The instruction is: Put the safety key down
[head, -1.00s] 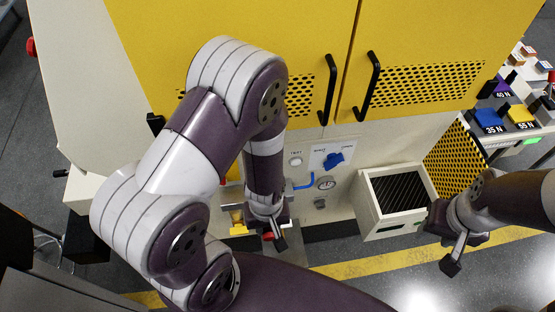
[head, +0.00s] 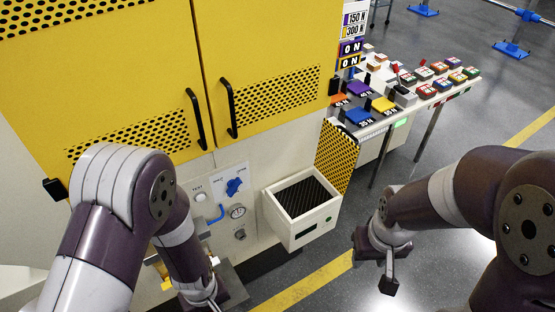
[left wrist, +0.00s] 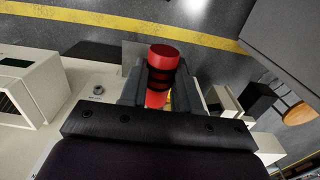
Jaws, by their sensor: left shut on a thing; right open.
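The safety key (left wrist: 162,57), a red cylinder with dark bands, is between the fingers of my left gripper (left wrist: 163,84) in the left wrist view. That gripper is shut on it, with the red end sticking out past the fingers. In the head view my left gripper (head: 211,300) is low, in front of the machine, partly cut by the bottom edge, and the key cannot be made out there. My right gripper (head: 388,270) is open and empty, above the floor to the right of the white bin.
The yellow-doored machine (head: 110,70) has a panel with a blue knob (head: 233,187) and a gauge (head: 237,211). An open white bin (head: 313,233) with a dark ribbed inside is attached at its front. A side table (head: 407,101) at the right holds several coloured blocks.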

